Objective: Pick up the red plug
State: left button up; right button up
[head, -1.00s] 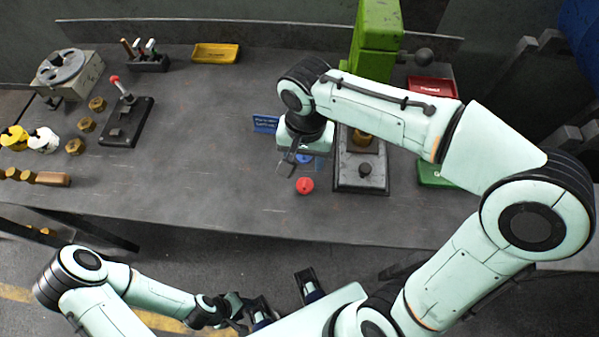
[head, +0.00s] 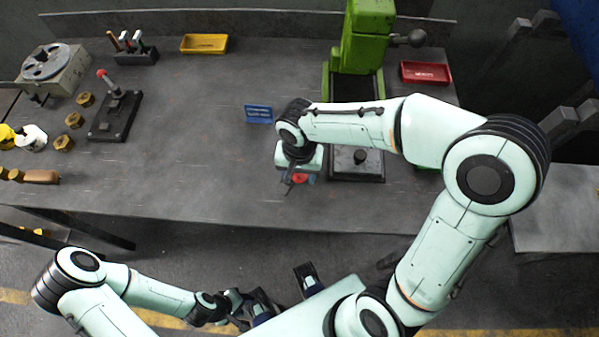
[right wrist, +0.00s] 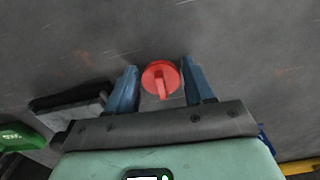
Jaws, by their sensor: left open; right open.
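The red plug (right wrist: 160,79) is a round red piece with a raised grip bar. It sits on the grey workbench and lies between the two blue fingers of my right gripper (right wrist: 160,88) in the right wrist view. The fingers are open, with a gap on each side of the plug. In the head view the plug (head: 299,178) is partly hidden under my right gripper (head: 292,184). My left gripper (head: 245,318) is open and low, in front of the bench and away from the plug.
A green press (head: 366,38) stands at the back, with a dark metal block (head: 357,165) right of the plug. A blue sign (head: 258,113), a red tray (head: 425,72) and a yellow tray (head: 204,44) are on the bench.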

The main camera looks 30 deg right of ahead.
jog(key=c, duration=0.3)
jog(key=shift+r, duration=0.15)
